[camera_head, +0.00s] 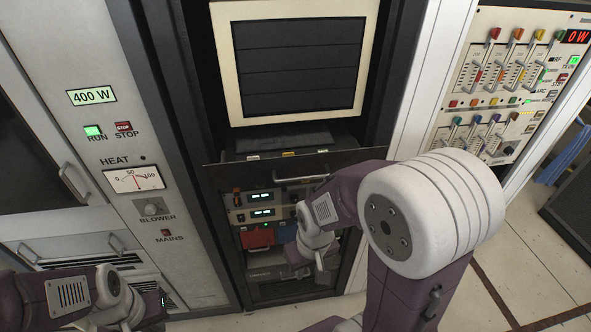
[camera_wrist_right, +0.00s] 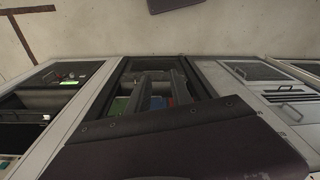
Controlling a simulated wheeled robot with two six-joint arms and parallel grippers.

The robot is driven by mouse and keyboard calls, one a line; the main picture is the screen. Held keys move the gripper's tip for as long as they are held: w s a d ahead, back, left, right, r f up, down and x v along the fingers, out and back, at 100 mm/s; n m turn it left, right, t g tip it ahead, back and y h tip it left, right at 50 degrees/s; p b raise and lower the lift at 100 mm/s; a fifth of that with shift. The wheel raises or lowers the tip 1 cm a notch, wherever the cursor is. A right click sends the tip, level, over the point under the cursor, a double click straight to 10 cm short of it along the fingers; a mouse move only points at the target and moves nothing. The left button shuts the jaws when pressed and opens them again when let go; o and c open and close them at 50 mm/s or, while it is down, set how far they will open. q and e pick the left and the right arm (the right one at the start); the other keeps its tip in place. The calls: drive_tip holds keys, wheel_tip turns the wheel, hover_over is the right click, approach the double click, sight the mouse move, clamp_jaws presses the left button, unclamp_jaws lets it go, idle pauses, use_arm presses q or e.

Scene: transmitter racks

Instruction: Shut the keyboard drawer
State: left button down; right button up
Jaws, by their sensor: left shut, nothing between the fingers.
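The keyboard drawer (camera_head: 240,176) is below the cream-framed monitor in the middle rack in the head view. It stands out from the rack, with its dark front panel towards me and the tray (camera_head: 290,140) showing behind it. A bar handle (camera_head: 300,178) is on the front panel. My right gripper (camera_head: 320,262) hangs below the drawer front, by the lower rack units, partly hidden by my wrist; its jaws are unclear. My left gripper (camera_head: 135,308) is low at the left, away from the drawer, shut and empty.
The monitor (camera_head: 295,70) is above the drawer. Lit rack units (camera_head: 262,212) and red and blue fronts (camera_head: 256,237) are below it. The meter cabinet (camera_head: 135,180) stands left, and a slider panel (camera_head: 500,90) right. Tiled floor (camera_head: 520,260) is clear at lower right.

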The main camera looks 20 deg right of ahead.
drive_tip(key=shift+s+n, duration=0.15)
drive_tip(key=shift+n, duration=0.65)
clamp_jaws()
drive_tip(key=w+a+r+n+t+y+p, duration=0.1)
drive_tip(key=w+r+n+t+y, duration=0.15)
drive_tip(key=w+r+n, duration=0.6)
drive_tip(key=w+a+r+n+t+y+p, duration=0.1)
drive_tip(key=r+n+t, duration=0.25)
drive_tip(key=r, duration=1.05)
drive_tip(key=b, duration=0.2)
approach(264, 182)
drive_tip(key=shift+h, duration=0.25)
drive_tip(key=w+a+f, duration=0.2)
drive_tip(key=f, duration=0.1)
drive_tip(key=w+a+f, duration=0.1)
drive_tip(key=f, duration=0.1)
drive_tip(key=shift+a, duration=0.35)
drive_tip(key=shift+w+d+f, duration=0.1)
drive_tip(key=shift+w, duration=0.1)
